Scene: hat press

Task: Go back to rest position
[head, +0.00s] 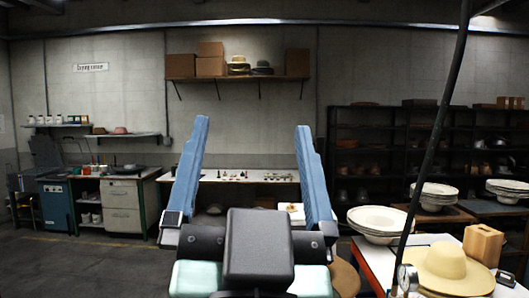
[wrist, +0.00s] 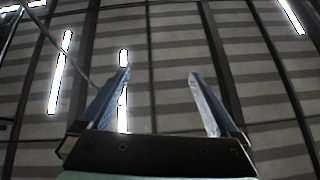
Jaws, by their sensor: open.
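My gripper (head: 252,124) is raised in front of the head camera, with its two blue fingers pointing up and spread wide apart. Nothing is between the fingers. In the wrist view my gripper (wrist: 158,76) is also open and empty, and that camera looks up at the ceiling with its bright strip lights (wrist: 60,72). No held object shows in either view.
At the right, a table (head: 382,268) bears a cream hat (head: 446,270), a wooden block (head: 484,244) and stacked pale hat bodies (head: 380,220). A dark slanted rod (head: 436,140) rises there. Shelves (head: 360,145) stand behind. Floor at the left (head: 90,270) is clear.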

